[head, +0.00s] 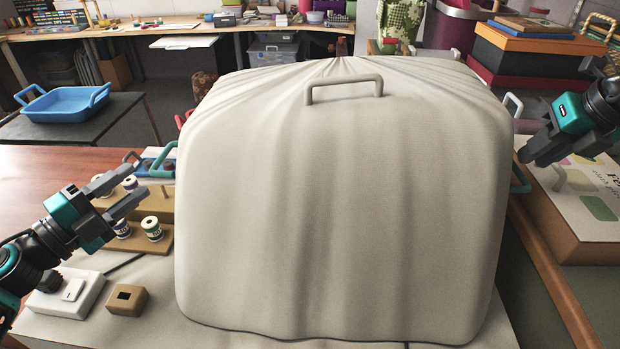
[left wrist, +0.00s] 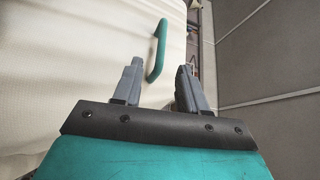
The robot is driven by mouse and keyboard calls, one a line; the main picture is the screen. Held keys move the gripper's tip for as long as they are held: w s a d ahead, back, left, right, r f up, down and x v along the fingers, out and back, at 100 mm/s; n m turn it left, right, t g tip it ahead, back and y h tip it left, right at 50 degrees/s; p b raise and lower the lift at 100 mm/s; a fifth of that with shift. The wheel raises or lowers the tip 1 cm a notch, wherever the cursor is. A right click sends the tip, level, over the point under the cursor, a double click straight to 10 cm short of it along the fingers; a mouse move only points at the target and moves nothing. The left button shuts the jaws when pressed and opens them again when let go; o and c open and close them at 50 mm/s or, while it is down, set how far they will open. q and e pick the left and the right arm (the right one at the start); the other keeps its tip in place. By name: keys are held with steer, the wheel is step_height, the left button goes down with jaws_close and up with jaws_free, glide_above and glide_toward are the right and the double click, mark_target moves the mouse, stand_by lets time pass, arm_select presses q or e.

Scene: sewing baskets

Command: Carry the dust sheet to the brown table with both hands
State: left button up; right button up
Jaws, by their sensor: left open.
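The dust sheet (head: 340,210) is a large off-white cloth draped over a big boxy shape, filling the middle of the head view. A beige handle (head: 345,85) stands on its upper front. A teal handle (head: 162,160) shows at its left side and another teal handle (head: 520,180) at its right. My left gripper (head: 132,192) is open and empty, left of the sheet. In the left wrist view, a teal handle (left wrist: 160,48) stands just ahead of its fingertips (left wrist: 160,68). My right gripper (head: 530,156) is near the right teal handle; its jaw opening is unclear. A reddish-brown tabletop (head: 55,165) shows at left.
Thread spools (head: 152,228) on wooden blocks, a white switch box (head: 68,296) and a small tan block (head: 127,300) sit left of the sheet. A blue tray (head: 65,104) stands on a dark table behind. A flat box (head: 585,200) lies at right.

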mark_target(154, 166)
arm_select(q)
steer(key=shift+x, duration=3)
arm_select(e)
steer(key=shift+x, duration=3.05)
arm_select(q)
steer(key=shift+c, duration=0.2)
arm_select(e)
steer(key=shift+c, duration=0.3)
arm_select(q)
steer(key=c, duration=0.5)
arm_select(e)
jaws_close()
arm_select(q)
jaws_close()
steer(key=shift+r, duration=0.1)
